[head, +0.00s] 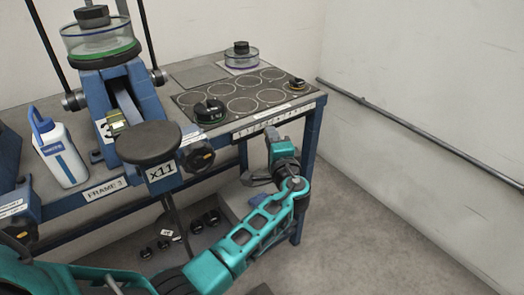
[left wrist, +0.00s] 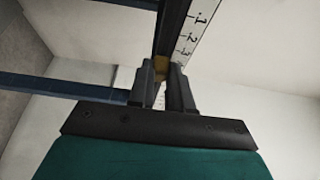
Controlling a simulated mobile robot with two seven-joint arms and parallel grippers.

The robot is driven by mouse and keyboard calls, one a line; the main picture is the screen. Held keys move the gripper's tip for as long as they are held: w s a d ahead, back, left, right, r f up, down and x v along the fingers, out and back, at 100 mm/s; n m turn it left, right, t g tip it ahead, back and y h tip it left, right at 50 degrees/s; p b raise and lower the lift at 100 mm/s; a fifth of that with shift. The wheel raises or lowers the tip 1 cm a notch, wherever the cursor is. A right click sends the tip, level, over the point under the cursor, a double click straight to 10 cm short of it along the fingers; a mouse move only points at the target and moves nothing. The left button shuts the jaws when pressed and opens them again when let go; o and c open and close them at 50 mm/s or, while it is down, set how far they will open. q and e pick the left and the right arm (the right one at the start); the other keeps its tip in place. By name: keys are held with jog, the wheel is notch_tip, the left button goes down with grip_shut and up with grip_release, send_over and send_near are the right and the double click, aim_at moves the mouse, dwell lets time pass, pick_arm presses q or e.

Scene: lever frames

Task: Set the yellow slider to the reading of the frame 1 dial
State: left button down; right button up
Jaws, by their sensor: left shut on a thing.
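The yellow slider (left wrist: 160,66) shows as a small yellowish patch between my left fingertips in the left wrist view. My left gripper (left wrist: 163,72) is shut on it, at the dark rail beside a white numbered scale (left wrist: 194,38). Marks 1, 2 and 3 show on the scale; the exact reading is hidden by the fingers. In the head view my left gripper (head: 273,136) is at the bench's front edge, just below the scale strip (head: 270,122); the slider is hidden there. The frame 1 dial is not identifiable in either view. My right gripper is not in view.
The bench (head: 75,215) carries frame 3 (head: 135,100) with an x11 plate, a white-blue bottle (head: 62,155) and a black panel with ringed spots (head: 240,95). Black weights (head: 165,245) lie below. A wall rail (head: 420,135) runs at right; the floor there is clear.

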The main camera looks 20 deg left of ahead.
pick_arm(q)
jog(key=c, duration=1)
grip_release()
jog(key=shift+c, duration=0.2)
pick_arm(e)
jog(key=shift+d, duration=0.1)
